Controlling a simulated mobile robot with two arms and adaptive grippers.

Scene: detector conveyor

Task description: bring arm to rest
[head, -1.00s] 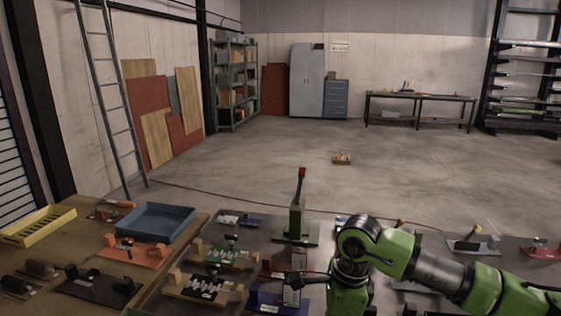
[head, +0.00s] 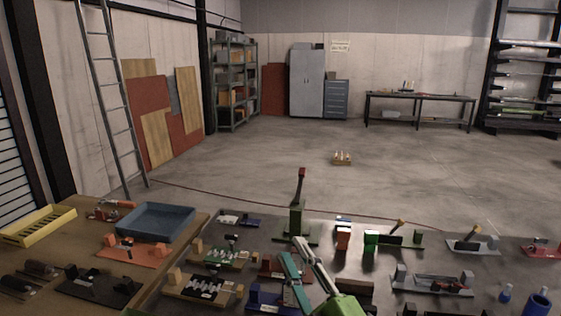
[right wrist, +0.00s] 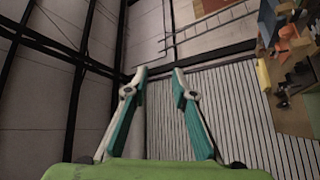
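That camera faces a wall and a ribbed shutter (right wrist: 230,110). My left gripper is not in view.
A green toggle press (head: 297,220) stands upright just behind the gripper. Several fixtures lie around it, with a red block (head: 343,239) and a green block (head: 371,241) to the right. A blue tray (head: 156,222) sits on the wooden table at left.

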